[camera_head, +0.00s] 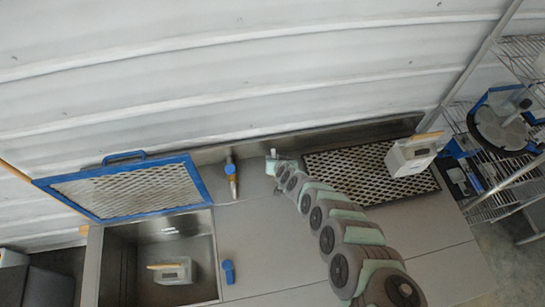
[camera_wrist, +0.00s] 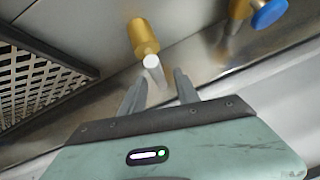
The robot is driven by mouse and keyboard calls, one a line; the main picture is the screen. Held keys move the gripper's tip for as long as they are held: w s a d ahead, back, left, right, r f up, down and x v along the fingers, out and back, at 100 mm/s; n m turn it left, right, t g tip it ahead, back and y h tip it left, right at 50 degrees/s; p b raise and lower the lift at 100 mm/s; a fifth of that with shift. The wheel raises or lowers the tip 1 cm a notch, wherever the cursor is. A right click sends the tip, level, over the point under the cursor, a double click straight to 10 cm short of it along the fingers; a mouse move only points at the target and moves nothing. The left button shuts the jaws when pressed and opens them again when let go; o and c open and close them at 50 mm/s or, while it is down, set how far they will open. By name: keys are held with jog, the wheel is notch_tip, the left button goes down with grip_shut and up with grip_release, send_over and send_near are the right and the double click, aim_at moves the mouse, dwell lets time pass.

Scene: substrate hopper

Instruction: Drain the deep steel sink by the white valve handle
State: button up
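The white valve handle (camera_wrist: 152,63) is a short pale rod at the end of a brass fitting (camera_wrist: 143,36) on the back ledge, seen in the wrist view. My gripper (camera_wrist: 161,74) is open, with its fingertips on either side of the handle's near end; a gap shows at the right finger. In the head view my gripper (camera_head: 272,163) is at the back ledge, where the handle cannot be made out clearly. The deep steel sink (camera_head: 112,262) is at lower left. A white box with a tan top (camera_head: 172,272) is in it; the water level cannot be told.
A blue-framed mesh screen (camera_head: 125,190) stands behind the sink. A brass tap with a blue knob (camera_head: 230,172) is left of my gripper. A blue fitting (camera_head: 228,271) is on the counter. A mesh grate (camera_head: 345,165) and another white box (camera_head: 408,158) are at right.

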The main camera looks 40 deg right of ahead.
aim_at(273, 156)
jog(key=b+x, duration=0.3)
jog(key=x, duration=0.1)
jog(key=shift+f, duration=0.4)
jog(key=shift+w+d+f+b, duration=0.3)
jog(key=shift+w+b, duration=0.2)
jog(key=shift+b, duration=0.3)
jog(key=shift+r, duration=0.1)
grip_shut()
